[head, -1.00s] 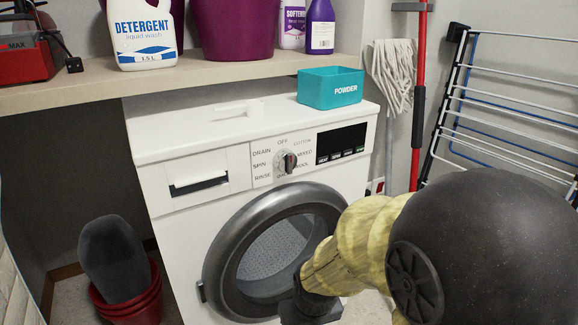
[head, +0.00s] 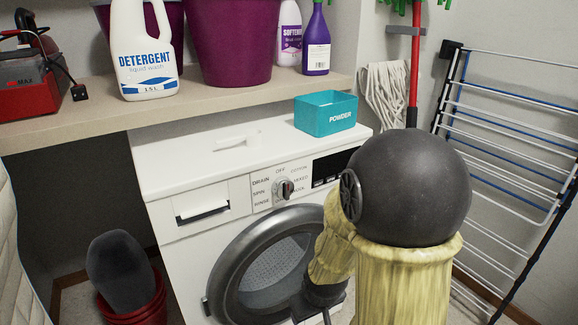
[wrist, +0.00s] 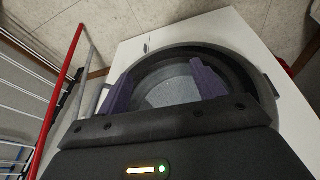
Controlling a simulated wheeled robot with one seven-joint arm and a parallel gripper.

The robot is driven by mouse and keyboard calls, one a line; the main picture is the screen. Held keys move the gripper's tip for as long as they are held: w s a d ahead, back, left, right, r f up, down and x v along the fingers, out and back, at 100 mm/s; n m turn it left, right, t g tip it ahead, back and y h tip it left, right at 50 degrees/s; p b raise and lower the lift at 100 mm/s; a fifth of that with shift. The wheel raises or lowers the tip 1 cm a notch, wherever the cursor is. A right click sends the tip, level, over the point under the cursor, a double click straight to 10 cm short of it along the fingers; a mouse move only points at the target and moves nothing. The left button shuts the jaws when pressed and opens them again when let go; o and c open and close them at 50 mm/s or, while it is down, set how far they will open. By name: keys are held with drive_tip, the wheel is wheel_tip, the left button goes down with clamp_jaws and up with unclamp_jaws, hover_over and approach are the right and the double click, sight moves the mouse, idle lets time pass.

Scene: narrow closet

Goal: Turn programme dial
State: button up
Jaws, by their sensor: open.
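The programme dial (head: 284,189) is a small round knob with a dark grip bar, on the white washing machine's (head: 180,255) front panel in the head view. The bar looks close to upright; its exact setting is too small to read. Labels such as OFF, DRAIN, SPIN and RINSE ring it. My gripper (wrist: 161,70) shows two purple fingers, spread apart with nothing between them, in front of the round door (wrist: 180,82) in the wrist view. In the head view my gripper is low by the door, below and right of the dial, fingers unclear. The dial is outside the wrist view.
A teal powder box (head: 328,116) and a white object (head: 233,140) lie on the machine top. A shelf (head: 60,122) above holds a detergent bottle (head: 143,55). A drying rack (head: 510,130) stands right; red buckets (head: 135,308) stand lower left.

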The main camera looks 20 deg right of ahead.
drive_tip(key=w+d+r+n+t+y+p, duration=0.3)
drive_tip(key=r+p, duration=0.7)
drive_tip(key=p, duration=1.1)
wheel_tip(320, 180, up, 20)
drive_tip(key=s+m+t+y+p, duration=0.1)
drive_tip(key=t+p, duration=0.5)
drive_tip(key=p, duration=1.9)
drive_tip(key=shift+s+d+m+t+p, duration=0.15)
drive_tip(key=shift+s+m+t+p, duration=0.2)
drive_tip(key=shift+s, duration=0.25)
